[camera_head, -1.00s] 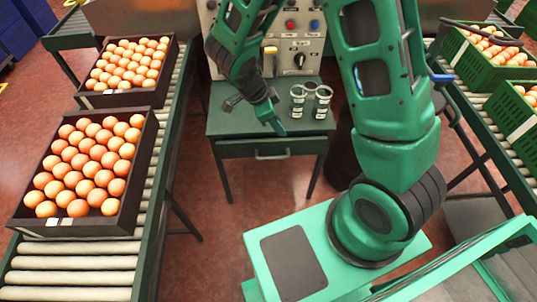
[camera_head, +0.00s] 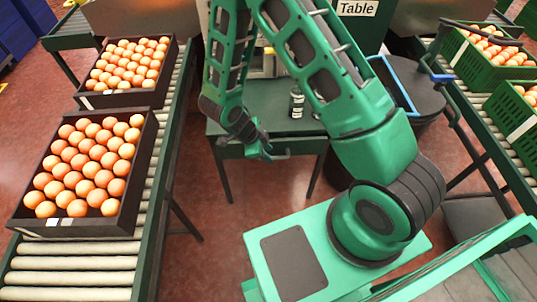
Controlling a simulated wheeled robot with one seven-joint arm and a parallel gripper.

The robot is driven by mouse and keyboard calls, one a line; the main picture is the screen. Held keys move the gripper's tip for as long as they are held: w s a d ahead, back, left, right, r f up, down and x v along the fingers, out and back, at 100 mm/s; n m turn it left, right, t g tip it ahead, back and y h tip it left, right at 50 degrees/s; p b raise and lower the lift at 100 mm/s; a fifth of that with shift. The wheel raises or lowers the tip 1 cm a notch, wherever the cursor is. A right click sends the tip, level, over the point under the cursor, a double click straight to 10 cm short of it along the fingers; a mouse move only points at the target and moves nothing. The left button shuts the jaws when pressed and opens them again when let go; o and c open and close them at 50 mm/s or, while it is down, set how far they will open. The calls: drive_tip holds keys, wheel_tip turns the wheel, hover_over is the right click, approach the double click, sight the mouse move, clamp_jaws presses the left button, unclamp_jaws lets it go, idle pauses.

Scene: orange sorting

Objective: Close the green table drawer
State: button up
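The green table (camera_head: 283,123) stands in the middle with its drawer (camera_head: 232,151) on the front. The drawer front looks flush with the table frame, and only part of its handle (camera_head: 279,154) shows. My gripper (camera_head: 262,149) is low in front of the drawer, at or close to the handle.
A small jar (camera_head: 296,103) stands on the table top. Dark crates of oranges (camera_head: 130,205) sit on the left roller conveyor (camera_head: 72,277). Green crates (camera_head: 490,75) sit on the right one. A blue-rimmed container (camera_head: 405,95) is right of the table. Floor before the table is clear.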

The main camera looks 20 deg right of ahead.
sight(275, 153)
drive_tip(key=shift+x, duration=1.15)
drive_tip(key=shift+c, duration=0.7)
clamp_jaws()
drive_tip(key=shift+w+d, duration=0.25)
drive_tip(key=shift+w, duration=0.6)
drive_tip(key=shift+w+d, duration=0.25)
drive_tip(key=shift+w, duration=0.6)
drive_tip(key=shift+o, duration=0.7)
unclamp_jaws()
drive_tip(key=shift+s, duration=0.15)
